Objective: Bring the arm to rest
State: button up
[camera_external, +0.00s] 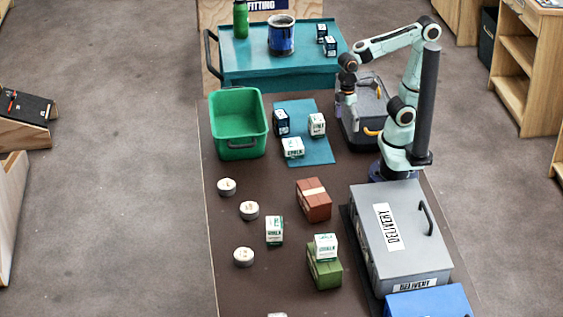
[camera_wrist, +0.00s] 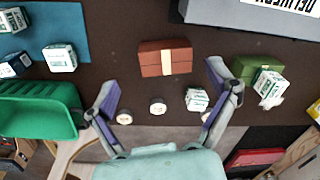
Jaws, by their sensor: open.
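My gripper (camera_external: 349,108) hangs below the bent arm at the far right of the dark table (camera_external: 225,290), in front of or above a dark grey open case (camera_external: 372,130); I cannot tell its exact height. In the wrist view my gripper (camera_wrist: 163,78) has its two fingers spread wide with nothing between them. The wrist view looks over the table, with a red-brown box (camera_wrist: 165,58) beyond the fingers. That box also shows in the external view (camera_external: 313,204).
A green bin (camera_external: 238,146) and a blue mat (camera_external: 318,156) with three small boxes lie left of the gripper. A grey delivery case (camera_external: 400,238), green box (camera_external: 324,275), chalk box (camera_external: 274,230) and several white rolls (camera_external: 249,210) stand nearer. A teal cart (camera_external: 275,68) stands behind.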

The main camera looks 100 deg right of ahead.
jog(key=s+d+f+m, duration=0.2)
jog(key=s+m, duration=0.1)
jog(key=s, duration=0.3)
jog(key=shift+d+f, duration=0.3)
